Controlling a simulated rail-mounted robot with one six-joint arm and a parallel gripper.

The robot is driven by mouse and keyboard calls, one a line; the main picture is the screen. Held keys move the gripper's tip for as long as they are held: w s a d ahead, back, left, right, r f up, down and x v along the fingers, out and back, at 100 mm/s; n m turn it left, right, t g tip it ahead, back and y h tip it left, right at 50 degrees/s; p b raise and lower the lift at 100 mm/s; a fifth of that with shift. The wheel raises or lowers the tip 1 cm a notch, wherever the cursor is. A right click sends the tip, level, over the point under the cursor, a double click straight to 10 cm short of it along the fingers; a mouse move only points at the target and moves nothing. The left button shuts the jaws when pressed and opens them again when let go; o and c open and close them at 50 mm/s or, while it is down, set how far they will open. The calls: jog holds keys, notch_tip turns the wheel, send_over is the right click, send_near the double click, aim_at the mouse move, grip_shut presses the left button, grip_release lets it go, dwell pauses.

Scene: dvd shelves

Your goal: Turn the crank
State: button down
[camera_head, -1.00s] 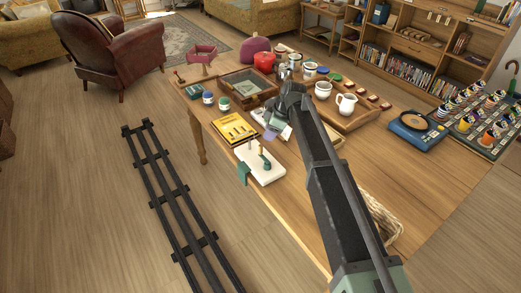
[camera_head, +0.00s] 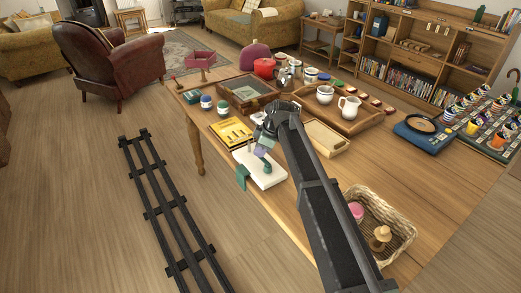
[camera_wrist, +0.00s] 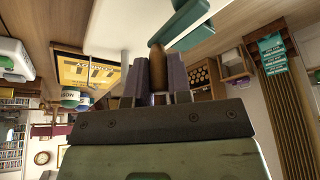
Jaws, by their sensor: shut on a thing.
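The crank stands on a white base plate (camera_head: 268,178) at the near left edge of the table, with a green clamp (camera_head: 241,177) at the plate's edge. In the wrist view its brown wooden handle (camera_wrist: 158,66) sits between my two fingers, and its green arm (camera_wrist: 187,24) runs off at the top. My gripper (camera_wrist: 158,88) is shut on the handle. In the head view my gripper (camera_head: 264,139) is right above the plate and hides much of the crank.
A yellow box (camera_head: 231,133) lies just behind the plate. A wooden tray with white cups and a jug (camera_head: 349,107) is farther back. A wicker basket (camera_head: 398,235) stands at the near right. The table's middle right is clear.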

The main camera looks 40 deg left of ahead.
jog(key=shift+w+m, duration=0.1)
jog(key=shift+m, duration=0.3)
jog(key=m+t, duration=0.1)
jog(key=w+d+m, duration=0.1)
jog(key=m, duration=0.1)
jog(key=shift+w+m+t, duration=0.1)
jog(key=shift+m+t, duration=0.2)
jog(key=shift+t, duration=0.1)
jog(key=m+t, duration=0.1)
jog(key=m, duration=0.1)
jog(key=w+d+m, duration=0.1)
jog(key=m, duration=0.1)
jog(key=shift+d+m+t, duration=0.15)
jog(key=shift+m+t, duration=0.15)
jog(key=shift+t, duration=0.1)
jog(key=m, duration=0.1)
jog(key=d+m+t, duration=0.1)
jog(key=m, duration=0.2)
jog(key=shift+w+d, duration=0.3)
jog(key=shift+d+m+t+h, duration=0.35)
jog(key=shift+d+m+h, duration=0.1)
jog(key=shift+m, duration=0.7)
jog(key=shift+d+m+t+h, duration=0.35)
jog(key=shift+m+h, duration=0.1)
jog(key=shift+m, duration=0.7)
jog(key=c, duration=1.1)
grip_release()
jog(key=shift+o, duration=0.2)
